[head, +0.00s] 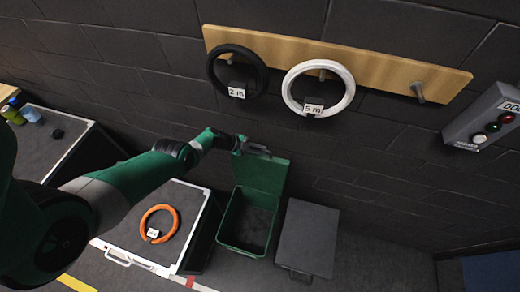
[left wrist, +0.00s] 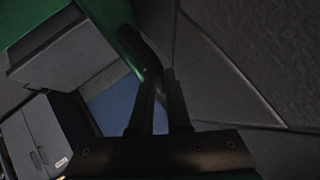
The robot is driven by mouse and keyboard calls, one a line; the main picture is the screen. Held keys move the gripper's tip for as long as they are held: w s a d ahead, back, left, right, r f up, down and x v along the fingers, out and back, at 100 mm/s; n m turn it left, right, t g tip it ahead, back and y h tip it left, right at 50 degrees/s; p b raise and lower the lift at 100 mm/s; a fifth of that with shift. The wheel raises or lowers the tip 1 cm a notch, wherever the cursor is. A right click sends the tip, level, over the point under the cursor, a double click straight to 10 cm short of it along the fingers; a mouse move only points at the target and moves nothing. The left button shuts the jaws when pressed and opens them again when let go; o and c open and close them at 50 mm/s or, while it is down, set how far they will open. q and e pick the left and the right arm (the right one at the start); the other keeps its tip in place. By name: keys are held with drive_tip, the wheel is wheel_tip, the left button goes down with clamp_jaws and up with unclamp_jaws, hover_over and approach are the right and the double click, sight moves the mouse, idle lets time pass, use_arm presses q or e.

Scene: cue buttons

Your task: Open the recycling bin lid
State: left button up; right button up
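A green bin (head: 228,228) stands on the floor by the wall in the head view. Its inside shows dark. Its green lid (head: 262,174) stands up, tilted back toward the wall. My left gripper (head: 262,151) is at the lid's upper edge. In the left wrist view, a dark curved handle (left wrist: 148,56) runs along the green lid (left wrist: 126,40) and down to my left gripper's fingertips (left wrist: 163,76). The fingers are close together with the handle at their tips. My right gripper is not in view.
A grey closed-top box (head: 308,236) stands right of the bin. A case with an orange coil (head: 160,224) lies left of it. Black (head: 238,70) and white (head: 318,88) coils hang on a wooden rack (head: 375,72). A button box (head: 484,122) is at right.

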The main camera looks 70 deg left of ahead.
use_arm(q)
drive_tip(key=o, duration=0.4)
drive_tip(key=shift+s+d+f, duration=0.1)
drive_tip(key=shift+f, duration=0.05)
drive_tip(key=shift+o, duration=0.2)
drive_tip(key=shift+r, duration=0.25)
drive_tip(key=p+v, duration=0.9)
drive_tip(key=v, duration=0.2)
drive_tip(key=shift+s+p, duration=0.2)
drive_tip(key=shift+p, duration=0.15)
